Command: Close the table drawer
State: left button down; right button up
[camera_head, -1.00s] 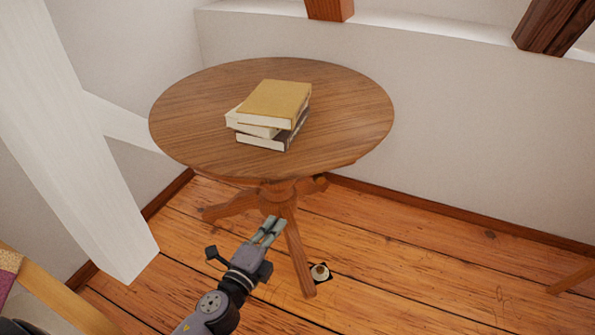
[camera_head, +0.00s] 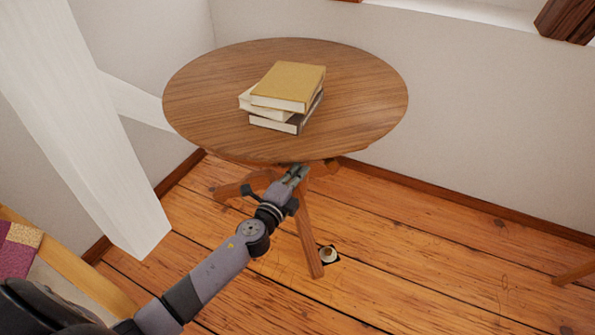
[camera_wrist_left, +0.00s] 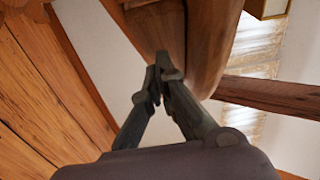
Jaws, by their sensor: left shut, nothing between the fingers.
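A round wooden table (camera_head: 350,95) on a pedestal with splayed legs stands near the wall corner. I cannot make out a drawer front clearly; the part under the tabletop is mostly hidden in the head view. My left gripper (camera_head: 297,170) is shut and empty, just below the table's near edge. In the left wrist view the closed fingertips (camera_wrist_left: 158,77) are right in front of a curved brown wooden part (camera_wrist_left: 213,40) of the table; I cannot tell whether they touch it. My right gripper is not in view.
A stack of books (camera_head: 286,95) lies on the tabletop. A white timber post (camera_head: 95,130) and a chair-like piece with a purple cushion (camera_head: 18,250) are at the left. A small round object (camera_head: 328,254) is on the floor by a table leg.

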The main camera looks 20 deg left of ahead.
pick_arm(q)
jog(key=shift+w+a, duration=0.2)
jog(key=shift+w, duration=0.05)
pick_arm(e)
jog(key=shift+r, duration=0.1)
pick_arm(q)
jog(key=w+a+b, duration=0.1)
jog(key=w+a, duration=0.2)
jog(key=shift+w+a+r, duration=0.1)
jog(key=shift+r, duration=0.05)
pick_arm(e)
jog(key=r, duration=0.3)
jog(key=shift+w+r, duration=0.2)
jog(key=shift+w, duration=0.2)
